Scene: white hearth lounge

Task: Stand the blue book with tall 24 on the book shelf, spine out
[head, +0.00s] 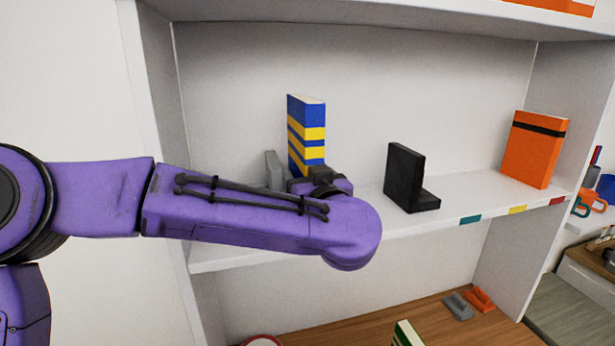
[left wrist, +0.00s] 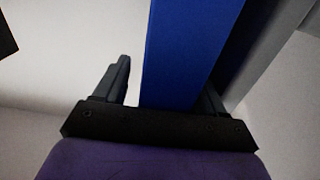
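A blue book with yellow bands (head: 306,133) stands upright on the white shelf board (head: 460,205), left of its middle. I cannot read any number on it. My left gripper (head: 306,182) is low at the front of this book. In the left wrist view the blue book (left wrist: 186,50) stands between the fingers of my left gripper (left wrist: 168,82). A clear gap shows between the left finger and the book. The right finger is partly hidden behind the book, so its contact cannot be told. My right gripper is not in view.
A grey bookend (head: 274,168) stands just left of the blue book. A black bookend (head: 405,178) stands further right, with bare shelf between. An orange book with a black band (head: 534,150) stands at the right end. Coloured tabs line the shelf edge. A green-and-white item (head: 407,334) is below.

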